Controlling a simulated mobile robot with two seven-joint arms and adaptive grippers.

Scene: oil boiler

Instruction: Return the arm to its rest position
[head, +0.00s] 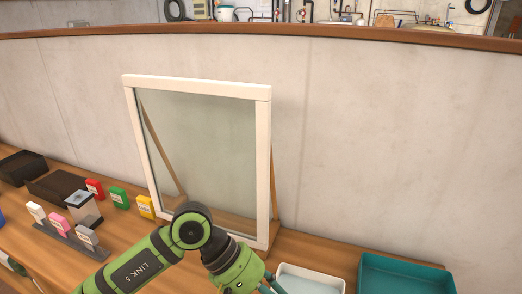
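One green arm of mine, marked "LINK 5", comes in from the lower left and bends down at a dark joint in front of the framed pane. Its end, with my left gripper (272,284), reaches the bottom edge beside a white tray. Only part of the gripper shows, and the fingertips are cut off, so I cannot tell if it is open or holding anything. My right arm and gripper are out of view.
A white-framed glass pane (264,160) stands upright on the wooden counter (320,252). A white tray (312,270) and a teal tray (408,261) lie right. Small red (95,189), green (119,197) and yellow (146,206) boxes stand left, near dark bins (56,185).

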